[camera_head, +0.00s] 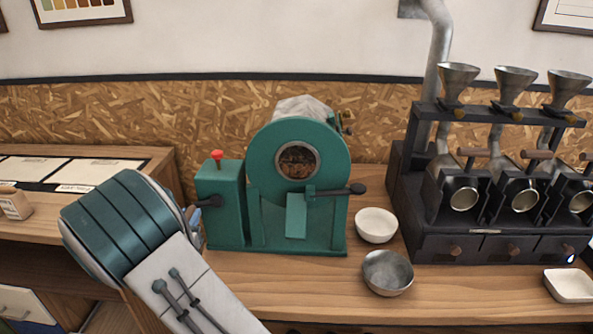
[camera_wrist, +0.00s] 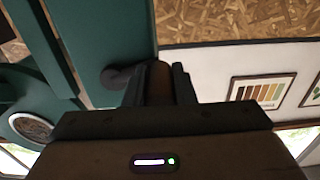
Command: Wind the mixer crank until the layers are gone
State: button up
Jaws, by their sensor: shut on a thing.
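The green mixer (camera_head: 262,185) stands on the wooden counter. It has a round front window (camera_head: 297,161) with brown beans behind it; the window also shows in the wrist view (camera_wrist: 32,127). I cannot make out distinct layers. In the wrist view my gripper (camera_wrist: 160,84) is shut on the brown crank handle (camera_wrist: 161,72), beside the mixer's green side. In the head view my arm hides most of the gripper and the handle.
A white bowl (camera_head: 376,224) and a metal bowl (camera_head: 387,273) stand right of the mixer. A dark rack (camera_head: 465,247) with several funnels and small drums is farther right, with a white tray (camera_head: 568,285) in front. The counter (camera_head: 320,290) before the mixer is bare.

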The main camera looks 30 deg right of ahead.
jog(key=shift+s+d+f+b, duration=0.15)
jog(key=shift+f+b, duration=0.2)
jog(key=shift+f, duration=0.55)
jog(key=shift+s+d+f+b, duration=0.3)
jog(key=shift+d+f+b, duration=0.15)
jog(key=shift+f+b, duration=0.2)
jog(key=shift+s+d+f+b, duration=0.3)
jog(key=shift+d+f+b, duration=0.2)
jog(key=shift+b, duration=0.1)
jog(key=shift+s+d+r, duration=0.1)
jog(key=shift+s+d, duration=0.1)
jog(key=shift+d, duration=0.05)
jog(key=shift+s+d+f+b, duration=0.2)
jog(key=shift+d+b, duration=0.15)
jog(key=shift+s+d+f+b, duration=0.1)
jog(key=shift+s+d+b, duration=0.5)
jog(key=shift+d, duration=0.25)
jog(key=shift+s+d, duration=0.1)
